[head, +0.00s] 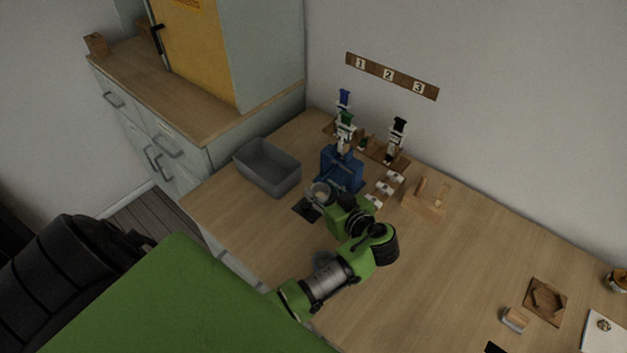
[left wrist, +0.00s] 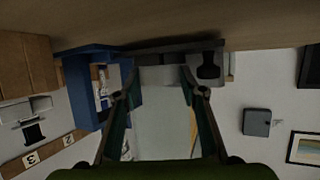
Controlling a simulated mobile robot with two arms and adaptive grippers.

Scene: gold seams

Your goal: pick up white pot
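My right gripper is not in view.
The blue stand (head: 342,173) is close behind the gripper; it also shows in the left wrist view (left wrist: 85,75). A grey bin (head: 268,168) stands to the left. A wooden rack (head: 378,151) holds upright coloured items. Small white pieces (head: 385,188) lie right.

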